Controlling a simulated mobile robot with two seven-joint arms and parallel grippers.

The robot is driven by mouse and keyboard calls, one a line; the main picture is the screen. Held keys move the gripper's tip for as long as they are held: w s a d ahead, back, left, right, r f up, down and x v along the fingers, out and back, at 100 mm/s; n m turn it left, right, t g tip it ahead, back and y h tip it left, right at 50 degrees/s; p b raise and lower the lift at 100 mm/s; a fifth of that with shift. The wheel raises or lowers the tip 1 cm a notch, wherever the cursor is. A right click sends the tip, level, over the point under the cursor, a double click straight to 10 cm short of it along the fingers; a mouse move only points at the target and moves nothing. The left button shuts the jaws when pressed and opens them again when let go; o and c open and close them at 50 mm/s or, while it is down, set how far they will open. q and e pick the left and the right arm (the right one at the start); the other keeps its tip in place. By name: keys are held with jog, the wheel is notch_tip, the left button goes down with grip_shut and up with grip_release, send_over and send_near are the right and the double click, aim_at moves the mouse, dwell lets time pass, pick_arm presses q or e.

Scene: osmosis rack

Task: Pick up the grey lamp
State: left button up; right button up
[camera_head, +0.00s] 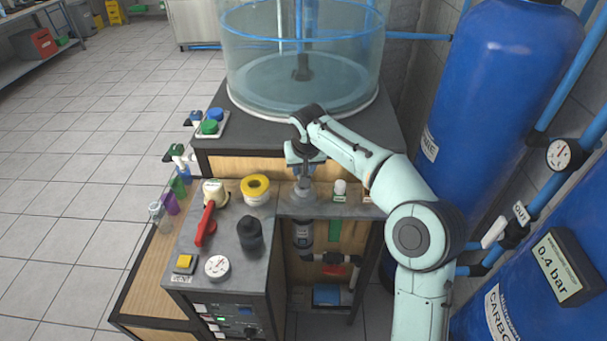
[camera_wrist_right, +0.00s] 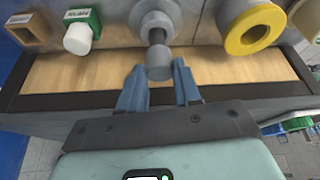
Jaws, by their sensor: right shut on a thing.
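The grey lamp (camera_wrist_right: 159,62) is a round grey piece with a short stem and a blunt knob, in the upper middle of the right wrist view. In the head view its grey body (camera_head: 303,191) shows at the bench's back edge, partly under my gripper. My right gripper (camera_head: 304,164) points down over it. In the wrist view the blue fingers of this gripper (camera_wrist_right: 160,85) stand on either side of the knob and are shut on it. The lamp's wider base still appears at the counter top. My left gripper is not in view.
A yellow-ringed roll (camera_head: 256,189), a red-handled part (camera_head: 206,224), a black knob (camera_head: 250,234) and a gauge (camera_head: 217,267) stand left of the lamp. A small white-capped piece (camera_head: 340,187) is close on its right. A clear tank (camera_head: 303,60) rises behind; blue cylinders stand right.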

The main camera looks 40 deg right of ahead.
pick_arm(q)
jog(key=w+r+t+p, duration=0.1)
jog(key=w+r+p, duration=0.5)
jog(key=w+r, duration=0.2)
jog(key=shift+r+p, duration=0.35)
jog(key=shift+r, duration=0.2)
pick_arm(e)
notch_tip(320, 180, up, 25)
jog(key=shift+f, duration=0.2)
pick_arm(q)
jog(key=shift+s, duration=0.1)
